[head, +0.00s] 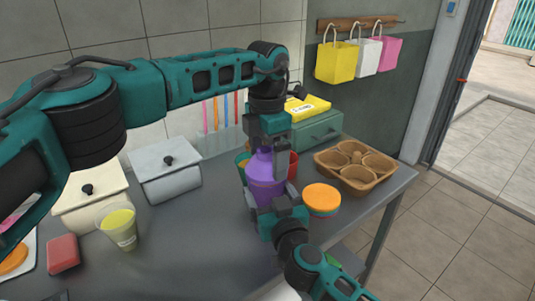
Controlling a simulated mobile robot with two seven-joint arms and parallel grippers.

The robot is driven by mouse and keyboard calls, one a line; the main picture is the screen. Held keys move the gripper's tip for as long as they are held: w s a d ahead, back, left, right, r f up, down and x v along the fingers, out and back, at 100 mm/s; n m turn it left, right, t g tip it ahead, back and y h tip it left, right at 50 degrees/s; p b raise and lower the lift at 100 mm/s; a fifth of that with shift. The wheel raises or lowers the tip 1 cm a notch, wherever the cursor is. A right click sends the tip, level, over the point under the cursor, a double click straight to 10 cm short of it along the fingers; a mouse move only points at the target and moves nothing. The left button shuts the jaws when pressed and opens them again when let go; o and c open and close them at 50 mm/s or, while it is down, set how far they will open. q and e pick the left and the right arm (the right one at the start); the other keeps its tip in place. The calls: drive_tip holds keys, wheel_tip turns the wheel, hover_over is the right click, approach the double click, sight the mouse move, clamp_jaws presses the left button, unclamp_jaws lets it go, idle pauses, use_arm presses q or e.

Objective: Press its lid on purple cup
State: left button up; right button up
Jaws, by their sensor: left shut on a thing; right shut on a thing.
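A green cup (242,160) and a red cup (293,165) stand close behind the purple cup. The table's front middle is clear.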

use_arm(q)
drive_tip(key=shift+f, duration=0.65)
drive_tip(key=o, duration=0.6)
drive_tip(key=shift+o, duration=0.2)
wheel_tip(320, 180, up, 12)
use_arm(e)
drive_tip(key=o, duration=1.3)
